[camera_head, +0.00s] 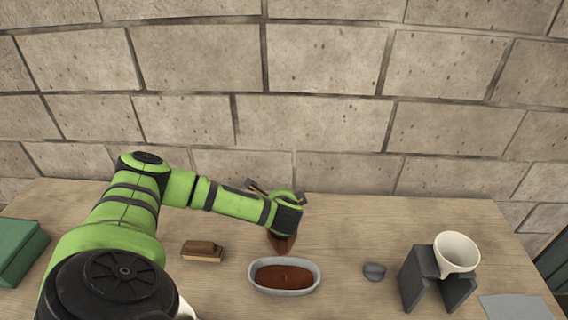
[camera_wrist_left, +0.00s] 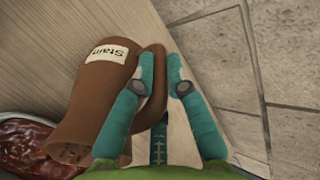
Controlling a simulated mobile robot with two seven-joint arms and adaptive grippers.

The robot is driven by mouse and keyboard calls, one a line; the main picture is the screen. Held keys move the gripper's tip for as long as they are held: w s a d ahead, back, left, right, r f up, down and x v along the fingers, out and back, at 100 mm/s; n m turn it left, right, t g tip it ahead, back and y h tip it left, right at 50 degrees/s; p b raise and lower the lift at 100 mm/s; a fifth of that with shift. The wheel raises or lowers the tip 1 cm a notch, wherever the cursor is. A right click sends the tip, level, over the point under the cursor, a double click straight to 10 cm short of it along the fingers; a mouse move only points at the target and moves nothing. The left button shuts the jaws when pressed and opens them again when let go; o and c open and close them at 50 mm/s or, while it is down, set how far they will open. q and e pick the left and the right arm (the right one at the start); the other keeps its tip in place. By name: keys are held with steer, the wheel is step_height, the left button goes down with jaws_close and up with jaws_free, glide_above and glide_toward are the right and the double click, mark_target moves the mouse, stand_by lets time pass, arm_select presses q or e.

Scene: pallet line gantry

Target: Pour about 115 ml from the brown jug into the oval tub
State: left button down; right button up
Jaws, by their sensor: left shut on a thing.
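The brown jug (camera_wrist_left: 105,75) has a white label reading "Stain". My left gripper (camera_wrist_left: 157,88) is shut on its handle, with a finger on each side. In the head view the jug (camera_head: 281,243) is mostly hidden behind my left wrist, and only its lower brown part shows, just behind the oval tub (camera_head: 252,281). The jug looks tilted, its mouth towards the tub. The tub is grey-white and holds reddish-brown liquid; it also shows at the lower left of the left wrist view (camera_wrist_left: 22,120). I see no clear stream between them. My right gripper is not in view.
A brown brush-like block (camera_head: 202,251) lies left of the tub. To the right are a small grey lump (camera_head: 374,271) and a white cup (camera_head: 457,252) tilted on a dark stand (camera_head: 415,275). A green box (camera_head: 18,250) sits far left, a grey sheet (camera_head: 515,308) far right. A block wall (camera_head: 320,120) stands behind.

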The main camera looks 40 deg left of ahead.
arm_select(q)
steer(key=shift+w+a+r, duration=0.15)
steer(key=shift+r, duration=0.05)
steer(key=shift+w+a+f+g+h, duration=0.15)
steer(key=shift+w+a+g+h, duration=0.2)
steer(key=shift+g+h, duration=0.35)
stand_by(1.4)
